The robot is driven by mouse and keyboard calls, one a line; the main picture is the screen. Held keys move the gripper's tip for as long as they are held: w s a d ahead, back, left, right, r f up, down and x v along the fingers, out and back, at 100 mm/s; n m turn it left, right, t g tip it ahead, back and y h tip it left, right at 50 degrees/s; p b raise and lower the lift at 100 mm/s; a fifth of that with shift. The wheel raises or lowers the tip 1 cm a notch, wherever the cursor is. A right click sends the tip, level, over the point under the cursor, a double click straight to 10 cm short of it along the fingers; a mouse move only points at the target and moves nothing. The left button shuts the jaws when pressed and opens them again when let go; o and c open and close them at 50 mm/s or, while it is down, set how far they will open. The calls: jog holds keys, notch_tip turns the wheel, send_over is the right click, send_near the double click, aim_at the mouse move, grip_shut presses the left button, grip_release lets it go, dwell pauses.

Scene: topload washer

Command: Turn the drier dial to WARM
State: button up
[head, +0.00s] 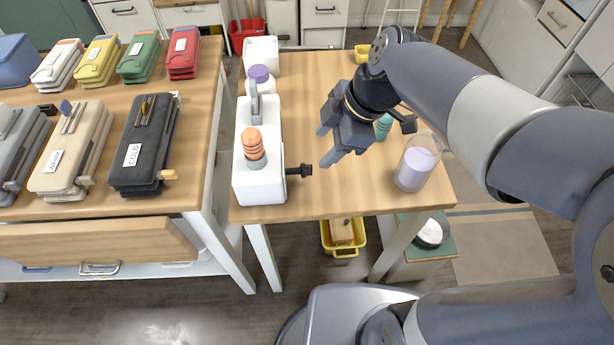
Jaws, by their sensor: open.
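My gripper (328,140) is open and empty, its fingers pointing left over the wooden table (345,205). It is to the right of a white jug-like container (262,186) and apart from it. That container has a grey handle, an orange ringed knob (253,148) and a black spout (299,171) on its right side. I cannot make out a drier or a dial marked WARM.
A clear jar with lilac contents (414,168) stands at the table's right front. A teal item (384,127) is partly behind my gripper. Red, green, yellow and white blocks line the left table's back. A yellow bin (343,240) sits on the floor below.

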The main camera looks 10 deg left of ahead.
aim_at(307, 167)
jog(key=shift+t, duration=0.5)
jog(key=x, duration=0.5)
jog(key=b+x, duration=0.1)
jog(key=x, duration=0.4)
jog(key=shift+s+f, duration=0.2)
jog(key=shift+f, duration=0.2)
jog(key=shift+c, duration=0.2)
jog(key=c, duration=0.9)
